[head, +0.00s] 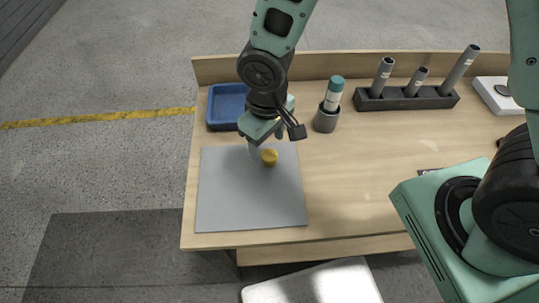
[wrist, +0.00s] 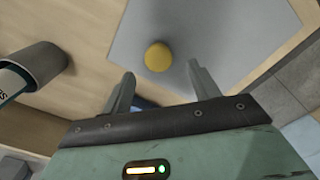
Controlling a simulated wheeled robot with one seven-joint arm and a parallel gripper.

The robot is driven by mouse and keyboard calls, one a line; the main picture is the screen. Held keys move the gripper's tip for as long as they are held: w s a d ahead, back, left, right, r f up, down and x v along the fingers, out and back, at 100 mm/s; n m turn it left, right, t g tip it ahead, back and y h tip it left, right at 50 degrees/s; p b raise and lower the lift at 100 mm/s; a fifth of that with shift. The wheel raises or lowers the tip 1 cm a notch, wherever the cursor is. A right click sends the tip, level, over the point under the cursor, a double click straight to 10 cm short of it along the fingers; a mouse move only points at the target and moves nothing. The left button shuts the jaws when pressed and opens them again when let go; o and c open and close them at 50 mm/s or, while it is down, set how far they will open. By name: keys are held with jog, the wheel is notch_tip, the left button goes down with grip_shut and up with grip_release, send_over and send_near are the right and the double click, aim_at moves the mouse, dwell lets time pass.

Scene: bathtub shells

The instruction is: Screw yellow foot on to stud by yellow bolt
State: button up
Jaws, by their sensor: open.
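A round yellow piece, apparently the yellow foot (head: 269,157), rests on the grey mat (head: 250,200) near its back edge. It also shows in the wrist view (wrist: 158,57), just beyond the fingertips and roughly midway between them. My gripper (head: 267,144) is over the back of the mat, close by the yellow piece, its fingers pointing down. In the wrist view my gripper (wrist: 161,70) is open with nothing between its fingers. I cannot make out a stud or a yellow bolt in either view.
A blue bin (head: 226,104) stands behind the mat at the left. A grey cup (head: 326,120) holds a teal-capped bottle (head: 334,91). A dark rack (head: 407,100) with grey cylinders stands at the back. A white object (head: 312,285) is below the bench's front edge. The mat's front is clear.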

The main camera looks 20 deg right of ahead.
aim_at(269, 154)
jog(key=shift+s+d+f+p, duration=0.1)
jog(key=shift+f+p, duration=0.05)
jog(key=shift+f, duration=1.2)
jog(key=shift+s+d+f+p, duration=0.1)
jog(key=shift+f+p, duration=0.05)
jog(key=shift+f, duration=1.15)
jog(key=shift+c, duration=0.3)
jog(key=c, duration=1)
